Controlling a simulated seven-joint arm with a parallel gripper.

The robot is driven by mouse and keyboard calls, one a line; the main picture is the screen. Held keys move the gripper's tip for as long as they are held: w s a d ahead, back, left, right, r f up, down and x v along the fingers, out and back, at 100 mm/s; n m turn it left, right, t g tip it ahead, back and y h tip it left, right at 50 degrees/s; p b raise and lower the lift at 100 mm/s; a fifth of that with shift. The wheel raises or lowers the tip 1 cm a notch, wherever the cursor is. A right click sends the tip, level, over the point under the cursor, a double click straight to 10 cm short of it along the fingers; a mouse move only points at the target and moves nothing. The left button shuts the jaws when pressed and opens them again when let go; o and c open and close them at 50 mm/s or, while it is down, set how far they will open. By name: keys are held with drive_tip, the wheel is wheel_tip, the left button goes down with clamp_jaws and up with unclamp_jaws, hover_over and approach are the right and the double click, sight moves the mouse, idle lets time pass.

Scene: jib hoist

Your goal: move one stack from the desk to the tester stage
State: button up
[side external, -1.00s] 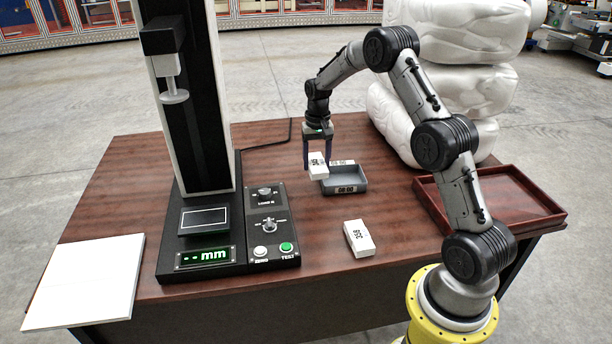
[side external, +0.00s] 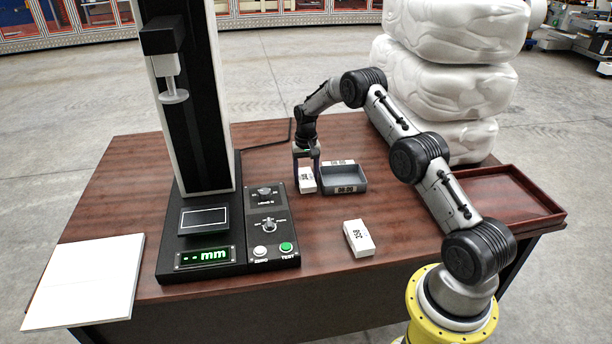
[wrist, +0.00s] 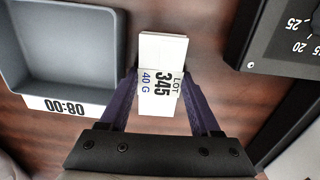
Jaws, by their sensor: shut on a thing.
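My gripper (side external: 306,166) is shut on a white stack (side external: 306,182), with a finger on each side of it. In the wrist view the stack (wrist: 163,52) has a label reading LOT 345, 40 G. It is left of the grey tray in the side view, low over the desk (side external: 300,225); I cannot tell whether it touches. A second white stack (side external: 358,238) lies on the desk, front right of the tester. The tester stage (side external: 204,217) is a dark plate with a white outline at the foot of the tall tester column; nothing is on it.
The grey tray (side external: 346,179), with an 08:00 label, is beside the held stack. A white labelled piece shows behind it. The tester's control panel (side external: 267,221) is between stack and stage. A white board (side external: 85,282) and red tray (side external: 510,194) are at the desk's sides.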

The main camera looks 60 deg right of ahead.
drive_tip(key=o, duration=1.1)
drive_tip(key=shift+f, duration=0.1)
